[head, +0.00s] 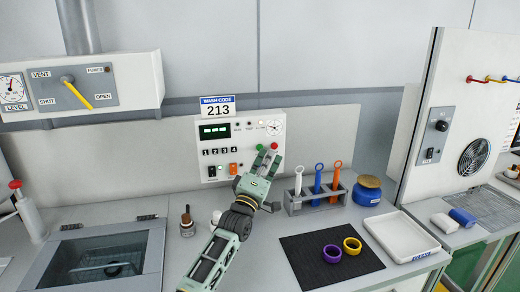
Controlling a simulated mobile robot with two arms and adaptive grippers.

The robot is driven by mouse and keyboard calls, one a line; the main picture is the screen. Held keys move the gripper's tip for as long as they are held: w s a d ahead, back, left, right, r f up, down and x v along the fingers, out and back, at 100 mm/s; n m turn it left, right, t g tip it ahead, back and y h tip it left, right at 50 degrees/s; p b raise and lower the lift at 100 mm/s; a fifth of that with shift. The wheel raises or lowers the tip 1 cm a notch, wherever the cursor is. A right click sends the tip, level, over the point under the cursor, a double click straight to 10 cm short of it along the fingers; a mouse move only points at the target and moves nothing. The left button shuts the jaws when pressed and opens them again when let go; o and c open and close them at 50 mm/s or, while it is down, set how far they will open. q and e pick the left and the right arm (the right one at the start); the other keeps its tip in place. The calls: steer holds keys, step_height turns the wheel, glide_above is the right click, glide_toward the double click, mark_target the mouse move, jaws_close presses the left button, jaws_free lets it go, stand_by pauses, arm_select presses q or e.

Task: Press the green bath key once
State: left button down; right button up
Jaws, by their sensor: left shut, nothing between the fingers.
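A white control panel (263,124) stands at the back of the bench with a small green display (214,130). My left gripper (267,157) is shut and empty, in front of the panel's lower right part. My right gripper is not in view.
A grey rack (293,205) with several handled tools stands right of my gripper, beside a blue jar (367,191). A dark mat (300,262) holds purple and yellow rings.

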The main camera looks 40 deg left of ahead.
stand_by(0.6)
arm_select(q)
steer(key=shift+a, duration=0.1)
steer(key=shift+w+a+b, duration=0.25)
steer(key=shift+w+b, duration=0.05)
steer(key=shift+b, duration=0.05)
steer(key=shift+w+a+b, duration=0.25)
steer(key=shift+a+b, duration=0.05)
steer(key=shift+b, duration=0.05)
stand_by(0.5)
steer(key=shift+s+d+r, duration=0.1)
steer(key=shift+s+d+p, duration=0.5)
steer(key=shift+d+p, duration=0.05)
steer(key=shift+p, duration=0.15)
